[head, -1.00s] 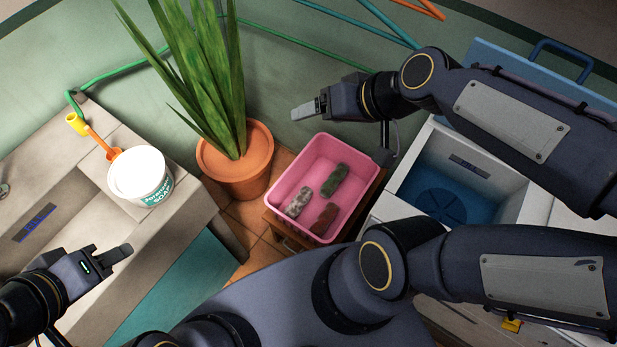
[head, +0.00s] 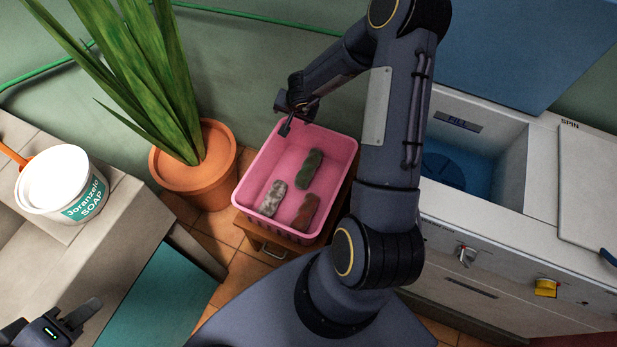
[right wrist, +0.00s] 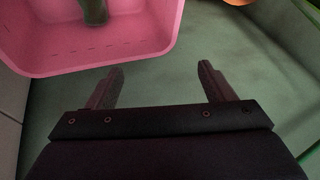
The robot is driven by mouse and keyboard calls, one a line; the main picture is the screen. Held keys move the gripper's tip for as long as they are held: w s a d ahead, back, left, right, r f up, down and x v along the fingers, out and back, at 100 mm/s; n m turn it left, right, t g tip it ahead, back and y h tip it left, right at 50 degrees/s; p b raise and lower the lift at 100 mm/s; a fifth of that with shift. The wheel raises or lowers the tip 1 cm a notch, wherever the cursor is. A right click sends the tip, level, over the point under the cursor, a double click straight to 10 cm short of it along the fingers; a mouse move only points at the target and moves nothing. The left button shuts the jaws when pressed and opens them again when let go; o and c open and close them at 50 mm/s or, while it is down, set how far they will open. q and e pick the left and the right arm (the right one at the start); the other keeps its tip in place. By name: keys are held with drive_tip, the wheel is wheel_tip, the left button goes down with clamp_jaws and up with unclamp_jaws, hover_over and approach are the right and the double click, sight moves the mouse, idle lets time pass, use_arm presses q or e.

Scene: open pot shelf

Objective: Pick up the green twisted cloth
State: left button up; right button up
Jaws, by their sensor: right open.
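The green twisted cloth (head: 309,169) lies in the pink basket (head: 258,164), near its back right. One end of the cloth (right wrist: 94,10) shows at the top of the right wrist view. A grey-white twisted cloth (head: 271,198) and a brown-red one (head: 305,213) lie in front of it, apart from it. My right gripper (head: 288,122) is by the basket's back rim. In the right wrist view my right gripper (right wrist: 160,74) is open and empty, with its fingers outside the basket wall. My left gripper (head: 88,312) is low at the left; its jaw gap is unclear.
The basket stands on a small wooden stool (head: 265,233). A potted plant (head: 192,170) is close on its left, and a washing machine (head: 490,235) is to the right. A white soap tub (head: 62,185) stands on the left counter. The wall is close behind the basket.

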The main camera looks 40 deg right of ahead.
sight(308, 166)
drive_tip(key=s+f+g+b, duration=0.1)
drive_tip(key=s+f, duration=0.1)
drive_tip(key=f, duration=0.4)
drive_tip(key=s+f+m+g+b, duration=0.1)
drive_tip(key=s+f+g, duration=0.1)
drive_tip(key=f, duration=0.4)
drive_tip(key=s+f+g+b, duration=0.1)
drive_tip(key=s+f, duration=0.1)
drive_tip(key=f, duration=0.4)
drive_tip(key=shift+s+d+g, duration=0.3)
drive_tip(key=shift+s, duration=0.05)
drive_tip(key=f, duration=0.2)
drive_tip(key=f+b, duration=0.1)
drive_tip(key=f, duration=0.1)
drive_tip(key=w+f+b, duration=0.1)
drive_tip(key=shift+d+f, duration=0.4)
use_arm(q)
wheel_tip(308, 166, down, 7)
drive_tip(key=shift+r, duration=0.2)
use_arm(e)
drive_tip(key=shift+c, duration=0.2)
drive_tip(key=shift+r, duration=0.1)
drive_tip(key=c, duration=1.1)
